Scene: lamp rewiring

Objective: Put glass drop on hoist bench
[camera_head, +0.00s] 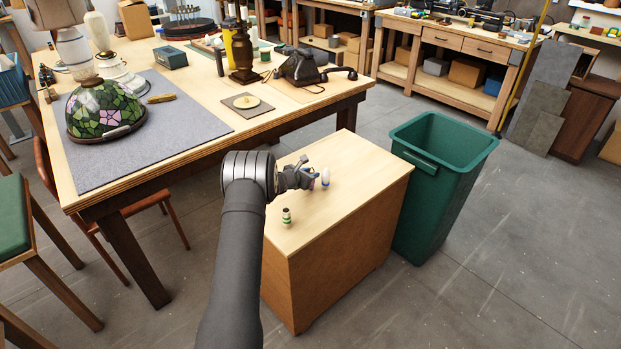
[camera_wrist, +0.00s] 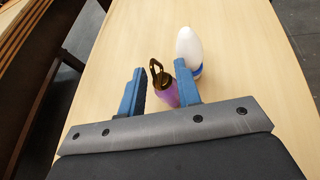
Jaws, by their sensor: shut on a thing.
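The glass drop (camera_wrist: 167,92) is purple with a brass hook at its top end. In the wrist view it sits between the two blue fingers of my gripper (camera_wrist: 160,80), which is shut on it. In the head view my gripper (camera_head: 307,177) is low over the pale wooden top of a small cabinet (camera_head: 355,180), and the drop is too small there to make out clearly. I cannot tell whether the drop touches the top. No bench is marked as the hoist bench, so I cannot tell which surface it is.
A white bottle with a blue band (camera_head: 325,177) stands close beside my gripper, also in the wrist view (camera_wrist: 188,48). A small green-and-white bottle (camera_head: 286,217) stands nearer. A green bin (camera_head: 430,190) stands right of the cabinet. A long workbench (camera_head: 230,122) holds a stained-glass shade (camera_head: 105,108).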

